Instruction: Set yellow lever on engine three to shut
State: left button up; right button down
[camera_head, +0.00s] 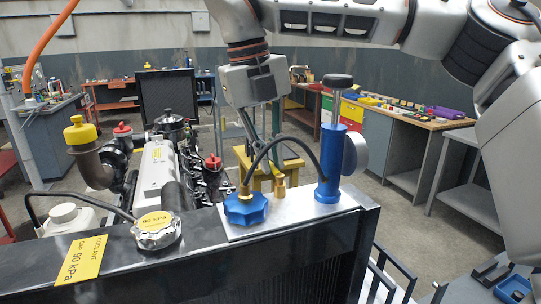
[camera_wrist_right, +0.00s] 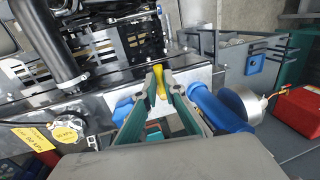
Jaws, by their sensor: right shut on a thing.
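My right gripper (camera_head: 266,168) reaches down from above, behind the black hose over the silver plate on the radiator. In the right wrist view, its two green-grey fingers (camera_wrist_right: 160,92) close on the yellow lever (camera_wrist_right: 158,78), which stands upright between the fingertips. In the head view the lever is mostly hidden by the fingers and hose, so its angle is hard to tell. A brass fitting (camera_head: 279,189) stands beside the fingertips. No label in view tells which engine is number three. My left gripper is not in view.
A blue hand pump (camera_head: 327,165) stands close right of the fingers, a blue cap (camera_head: 245,208) to the left. The black hose (camera_head: 300,139) arches between them. A silver coolant cap (camera_head: 156,231) and the engine (camera_head: 158,172) lie left.

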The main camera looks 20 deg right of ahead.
jog(key=c, duration=2.1)
grip_release()
jog(key=shift+c, duration=0.2)
notch_tip(320, 180, up, 12)
jog(key=a, duration=0.2)
jog(key=shift+a, duration=0.2)
jog(key=shift+f, duration=0.15)
